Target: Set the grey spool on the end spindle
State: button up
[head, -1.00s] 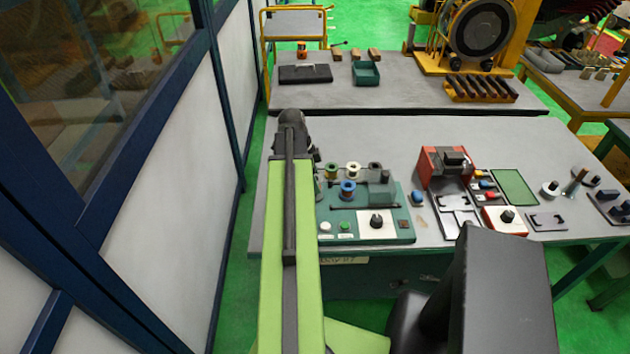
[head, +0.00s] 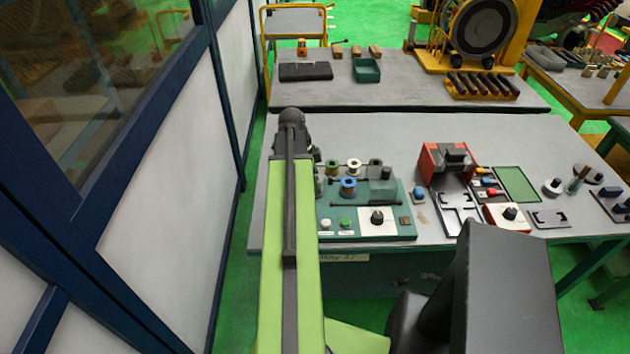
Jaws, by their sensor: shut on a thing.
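On the near bench stands a green winding fixture (head: 405,231). It carries an olive-green spool (head: 332,168), a cream-topped spool (head: 353,166) and a blue spool (head: 348,188). A grey spool-like part (head: 376,167) shows at the right of the back row; I cannot tell whether it is the grey spool or part of the fixture. The end spindle cannot be made out. My arm's dark wrist end is over the fixture's left side. My gripper's jaws, and anything in them, are hidden behind my arm.
Right of the fixture are a red press (head: 432,165), a green mat (head: 516,184) and a red-and-white box (head: 507,217). The bench behind holds a green bin (head: 366,70). The near bench's back strip is clear.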

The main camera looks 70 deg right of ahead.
jog(key=shift+f+b, duration=0.55)
jog(key=shift+b, duration=0.05)
jog(key=o, duration=1.4)
jog(key=shift+o, duration=0.5)
jog(key=shift+o, duration=0.8)
